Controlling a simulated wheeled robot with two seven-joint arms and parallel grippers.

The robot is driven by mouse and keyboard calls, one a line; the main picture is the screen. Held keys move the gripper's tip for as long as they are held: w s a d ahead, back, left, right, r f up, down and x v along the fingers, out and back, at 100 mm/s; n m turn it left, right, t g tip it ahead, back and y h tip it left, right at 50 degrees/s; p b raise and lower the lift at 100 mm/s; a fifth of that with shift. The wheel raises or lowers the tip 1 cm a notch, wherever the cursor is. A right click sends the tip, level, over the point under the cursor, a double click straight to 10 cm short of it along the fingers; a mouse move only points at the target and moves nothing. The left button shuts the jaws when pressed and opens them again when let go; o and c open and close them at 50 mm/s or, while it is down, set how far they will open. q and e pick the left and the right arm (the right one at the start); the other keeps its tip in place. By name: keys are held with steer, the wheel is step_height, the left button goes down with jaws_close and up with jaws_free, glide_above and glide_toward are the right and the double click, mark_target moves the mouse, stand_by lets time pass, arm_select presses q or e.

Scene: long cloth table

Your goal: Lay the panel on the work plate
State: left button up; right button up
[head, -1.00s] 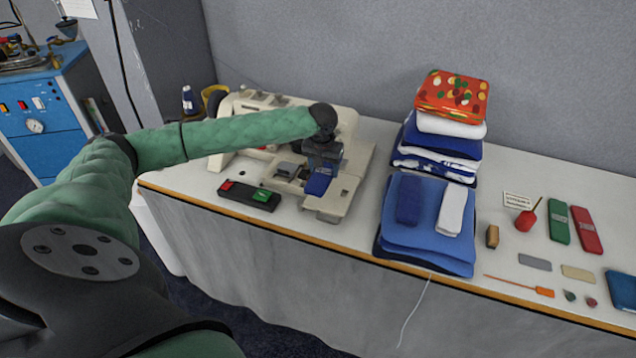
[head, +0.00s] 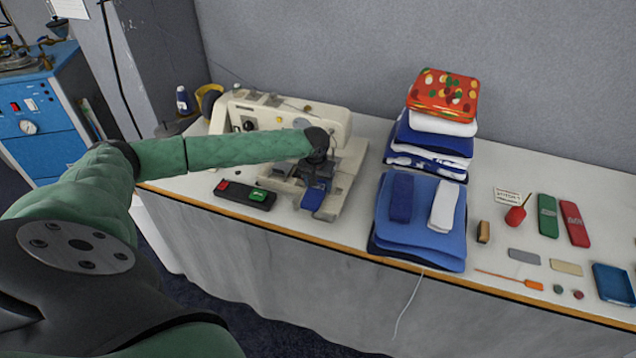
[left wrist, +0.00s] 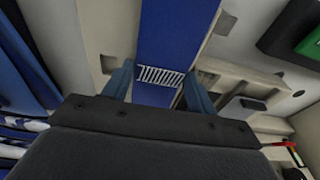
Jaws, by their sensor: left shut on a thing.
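My left gripper (head: 316,182) is over the front of the cream sewing machine (head: 300,112). It is shut on a dark blue panel (head: 312,198), which hangs over the machine's pale work plate (head: 328,211). In the left wrist view the blue panel (left wrist: 178,35) runs between the two fingers of the left gripper (left wrist: 158,85) and bears a patch of white stripes. Cream machine surfaces show on both sides of it. I cannot tell whether the panel touches the plate. My right gripper is not in view.
A black box with red and green buttons (head: 245,194) lies left of the plate. Folded blue cloths (head: 420,238) and a taller cloth stack (head: 432,135) stand to the right. Small tools, cards and a blue tray (head: 612,284) lie farther right.

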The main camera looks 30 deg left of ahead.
mark_target(316, 190)
arm_select(q)
steer(key=o, duration=1)
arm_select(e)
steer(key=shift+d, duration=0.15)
arm_select(q)
steer(key=shift+r, duration=0.2)
step_height(316, 190, up, 12)
steer(key=s+b, duration=0.1)
steer(key=b, duration=0.2)
steer(key=shift+s+d+f+b, duration=0.2)
steer(key=shift+s+d+b, duration=0.05)
steer(key=shift+s+b, duration=0.15)
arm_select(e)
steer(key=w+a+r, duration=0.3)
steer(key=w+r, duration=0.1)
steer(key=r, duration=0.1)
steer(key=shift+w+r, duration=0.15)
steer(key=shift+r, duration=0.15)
